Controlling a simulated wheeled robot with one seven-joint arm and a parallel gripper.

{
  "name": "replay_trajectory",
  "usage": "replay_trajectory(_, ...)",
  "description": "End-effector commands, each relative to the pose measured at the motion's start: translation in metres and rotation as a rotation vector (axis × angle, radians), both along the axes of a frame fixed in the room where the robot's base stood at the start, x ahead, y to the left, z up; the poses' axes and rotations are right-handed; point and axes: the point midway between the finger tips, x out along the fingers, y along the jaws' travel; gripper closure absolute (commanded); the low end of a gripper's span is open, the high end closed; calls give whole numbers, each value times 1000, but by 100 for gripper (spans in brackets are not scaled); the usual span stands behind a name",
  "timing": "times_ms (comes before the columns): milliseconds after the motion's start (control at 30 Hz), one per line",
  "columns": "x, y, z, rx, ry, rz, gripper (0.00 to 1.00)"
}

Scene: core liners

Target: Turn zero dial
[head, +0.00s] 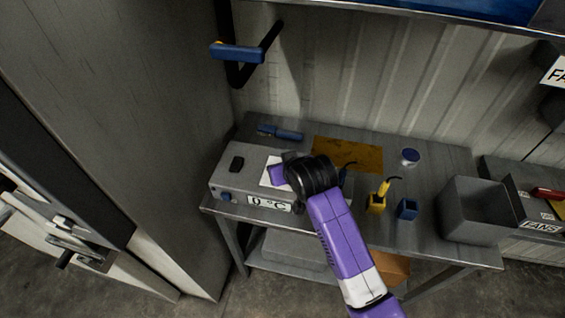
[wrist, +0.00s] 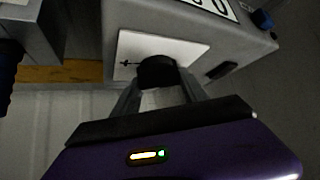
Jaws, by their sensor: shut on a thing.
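The zero dial is a dark round knob (wrist: 157,70) on a white plate (wrist: 192,50) on top of a grey box (wrist: 225,42). My gripper (wrist: 158,84) is shut on the knob, with a finger on each side. A small black mark shows on the plate left of the knob. In the head view the grey box (head: 222,180) stands at the left end of the bench and bears a "0 °C" label (head: 268,203) on its front. There my arm and gripper hide the knob and part of the white plate (head: 267,172).
On the bench (head: 360,217) lie a blue-handled tool (head: 281,133) and an orange-brown sheet (head: 350,153). A yellow block (head: 376,203), a blue block (head: 407,209), a round blue-topped item (head: 410,156) and a grey bin (head: 474,213) stand farther right.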

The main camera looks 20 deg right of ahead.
Motion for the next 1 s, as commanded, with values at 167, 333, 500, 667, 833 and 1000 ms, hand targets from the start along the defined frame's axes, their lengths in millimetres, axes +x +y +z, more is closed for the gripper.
replay_trajectory(167, 0, 0, 1, 0, 0, -37, 90)
replay_trajectory(333, 0, 0, 0, 2, 1, -48, 90)
replay_trajectory(500, 0, 0, 0, 2, 1, -49, 90)
replay_trajectory(667, 0, 0, 0, 2, 1, -48, 43)
replay_trajectory(833, 0, 0, 0, 1, 1, -47, 27)
replay_trajectory(1000, 0, 0, 0, 1, 1, -47, 27)
